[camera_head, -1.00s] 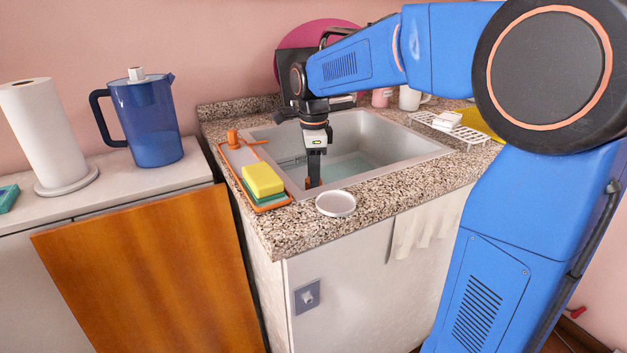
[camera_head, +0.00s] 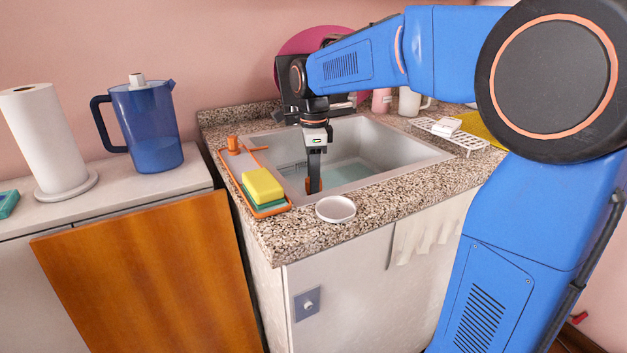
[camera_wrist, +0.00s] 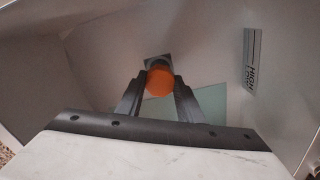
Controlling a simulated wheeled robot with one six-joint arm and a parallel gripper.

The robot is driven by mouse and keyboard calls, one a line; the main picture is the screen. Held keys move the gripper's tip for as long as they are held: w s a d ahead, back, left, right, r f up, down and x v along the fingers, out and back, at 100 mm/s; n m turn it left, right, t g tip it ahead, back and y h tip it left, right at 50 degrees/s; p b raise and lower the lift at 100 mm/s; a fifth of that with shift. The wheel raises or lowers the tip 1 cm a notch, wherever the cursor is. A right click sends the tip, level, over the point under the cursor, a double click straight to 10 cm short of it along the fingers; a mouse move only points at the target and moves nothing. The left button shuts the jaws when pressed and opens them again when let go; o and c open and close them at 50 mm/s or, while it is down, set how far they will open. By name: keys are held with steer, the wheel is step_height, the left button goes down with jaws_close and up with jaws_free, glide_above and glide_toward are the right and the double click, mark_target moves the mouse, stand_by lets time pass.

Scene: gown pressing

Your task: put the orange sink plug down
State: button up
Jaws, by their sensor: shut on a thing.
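The orange sink plug (camera_wrist: 160,82) is between the fingertips of my gripper (camera_wrist: 160,76) in the wrist view. A small orange part of the plug also shows at the fingertips in the head view (camera_head: 308,184). My gripper (camera_head: 314,186) points down inside the left part of the grey sink basin (camera_head: 380,180) and is shut on the plug. Pale greenish water (camera_head: 347,172) lies in the basin. A dark square patch (camera_wrist: 158,62) shows just behind the plug in the wrist view. I cannot tell whether the plug touches the basin floor.
An orange-rimmed tray (camera_head: 272,211) with a yellow sponge (camera_head: 263,186) stands left of the basin. A round white dish (camera_head: 335,209) sits on the speckled counter (camera_head: 300,235) in front. A white rack (camera_head: 462,139) is at right. A blue jug (camera_head: 148,125) stands farther left.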

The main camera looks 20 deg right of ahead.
steer(key=shift+r, duration=0.2)
steer(key=shift+r, duration=0.1)
